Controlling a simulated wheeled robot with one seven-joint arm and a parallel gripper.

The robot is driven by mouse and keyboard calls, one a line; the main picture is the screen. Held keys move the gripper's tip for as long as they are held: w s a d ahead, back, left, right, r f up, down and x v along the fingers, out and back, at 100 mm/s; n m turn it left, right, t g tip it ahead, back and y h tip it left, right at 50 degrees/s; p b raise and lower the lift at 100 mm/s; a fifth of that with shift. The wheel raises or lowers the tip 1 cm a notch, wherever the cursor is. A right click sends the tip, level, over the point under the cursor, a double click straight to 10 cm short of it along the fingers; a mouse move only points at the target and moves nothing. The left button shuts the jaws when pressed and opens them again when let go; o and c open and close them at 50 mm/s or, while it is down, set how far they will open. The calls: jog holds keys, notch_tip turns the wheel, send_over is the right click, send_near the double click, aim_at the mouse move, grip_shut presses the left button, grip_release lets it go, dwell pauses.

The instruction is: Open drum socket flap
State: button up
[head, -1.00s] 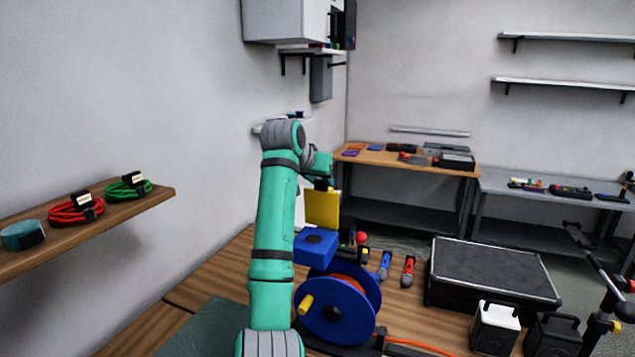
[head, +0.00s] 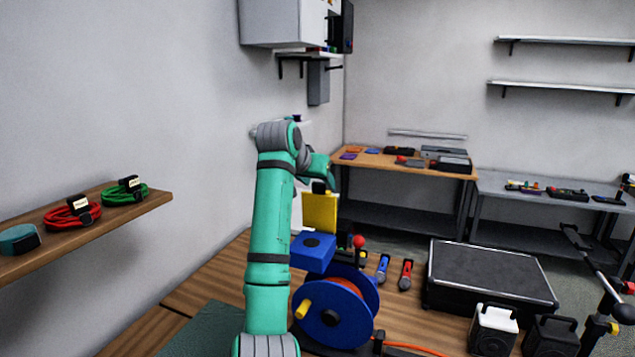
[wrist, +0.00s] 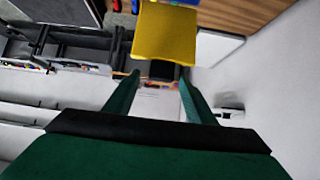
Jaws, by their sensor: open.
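The cable drum (head: 335,312) is blue with orange cable and stands on the wooden bench. Its blue socket box (head: 312,252) sits on top. The yellow flap (head: 320,213) stands upright above the box, swung open, with a dark tab (head: 319,187) at its upper edge. My gripper (head: 318,167) is just above the tab, partly hidden by my arm. In the wrist view, my gripper (wrist: 160,80) has its two green fingers apart. The yellow flap (wrist: 165,35) lies beyond the fingertips, its dark tab near the gap between them; whether they touch is unclear.
A black case (head: 490,275) lies farther right. A wall shelf (head: 90,220) with coiled cables is at left.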

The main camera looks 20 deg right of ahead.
jog(key=v, duration=1)
jog(key=shift+a, duration=0.25)
jog(key=shift+w, duration=0.1)
